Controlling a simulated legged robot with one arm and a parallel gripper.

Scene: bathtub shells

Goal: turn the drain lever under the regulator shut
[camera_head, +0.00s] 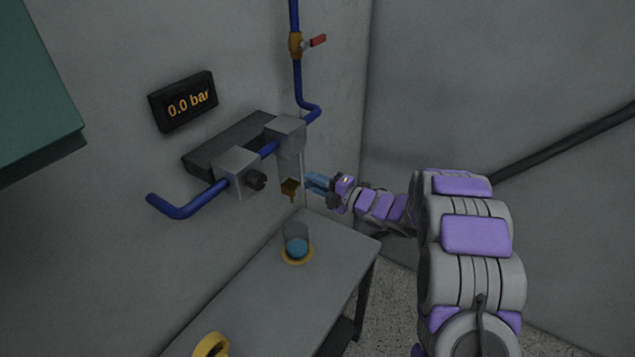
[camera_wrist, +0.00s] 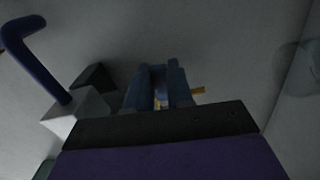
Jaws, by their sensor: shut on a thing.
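The regulator is a grey block (camera_head: 237,170) with a black knob, joined by blue pipe to a second grey block (camera_head: 287,134). A clear bowl (camera_head: 290,166) hangs under the second block, with a brass drain (camera_head: 290,187) at its bottom. My gripper (camera_head: 308,182) reaches in from the right beside the bowl. In the wrist view its blue fingers (camera_wrist: 158,88) are close together, with a small yellowish part between them and a brass tip (camera_wrist: 198,90) to their right. The fingers are shut on the drain lever and mostly hide it, so its angle is unclear.
A display (camera_head: 184,101) on the wall reads 0.0 bar. A brass valve (camera_head: 296,45) with a red handle sits on the pipe above. Below, a grey table (camera_head: 250,291) carries a glass with blue contents (camera_head: 296,245) and a yellow object (camera_head: 211,345). A corner wall is close behind.

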